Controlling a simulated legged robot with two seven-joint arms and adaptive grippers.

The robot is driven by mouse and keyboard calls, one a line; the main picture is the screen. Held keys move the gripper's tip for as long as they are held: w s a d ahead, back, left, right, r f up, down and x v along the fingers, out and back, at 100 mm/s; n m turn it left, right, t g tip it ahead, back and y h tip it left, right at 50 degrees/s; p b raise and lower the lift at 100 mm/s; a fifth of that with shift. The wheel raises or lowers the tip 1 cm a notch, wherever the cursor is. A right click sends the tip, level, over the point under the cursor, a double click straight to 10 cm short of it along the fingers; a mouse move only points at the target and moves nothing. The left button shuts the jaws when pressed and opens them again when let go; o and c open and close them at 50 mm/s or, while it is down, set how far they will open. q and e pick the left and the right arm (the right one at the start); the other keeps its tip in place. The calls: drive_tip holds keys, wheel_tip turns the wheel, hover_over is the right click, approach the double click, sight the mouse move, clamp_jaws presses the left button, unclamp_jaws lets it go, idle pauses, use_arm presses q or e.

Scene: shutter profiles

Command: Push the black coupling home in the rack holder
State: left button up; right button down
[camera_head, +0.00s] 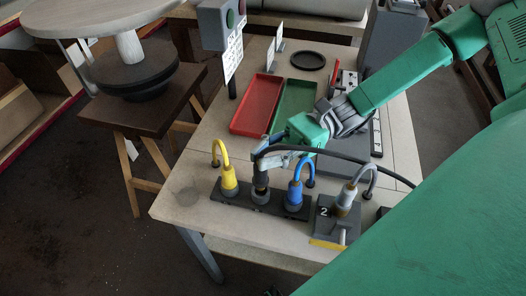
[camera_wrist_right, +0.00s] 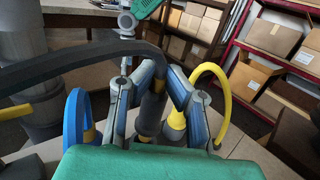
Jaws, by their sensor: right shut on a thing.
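The black coupling (camera_head: 260,189) stands upright in the dark rack holder (camera_head: 275,209), between a yellow coupling (camera_head: 229,184) and a blue coupling (camera_head: 294,197). My right gripper (camera_head: 264,162) is shut on the upper part of the black coupling. In the right wrist view, the fingers of this gripper (camera_wrist_right: 158,82) lie on both sides of the black coupling (camera_wrist_right: 151,112). The coupling's black hose (camera_wrist_right: 75,66) arches away from its top. Its seat is hidden, so I cannot tell how deep it sits. My left gripper is not in view.
A grey coupling (camera_head: 346,197) stands on a separate block marked 2, right of the rack. Red (camera_head: 257,104) and green (camera_head: 293,107) trays lie behind. The black hose (camera_head: 365,162) runs right across the table. The table's front left corner is clear.

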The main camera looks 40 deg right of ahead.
drive_tip(key=shift+a+f+b, duration=0.4)
drive_tip(key=shift+f, duration=0.1)
drive_tip(key=shift+f, duration=0.15)
drive_tip(key=shift+d, duration=0.15)
drive_tip(key=shift+d+r+p, duration=0.1)
drive_tip(key=shift+r+p, duration=0.25)
drive_tip(key=shift+r, duration=0.15)
drive_tip(key=shift+d, duration=0.15)
idle(0.5)
drive_tip(key=shift+p, duration=0.4)
idle(0.5)
drive_tip(key=shift+f+b, duration=1.25)
drive_tip(key=shift+f, duration=0.3)
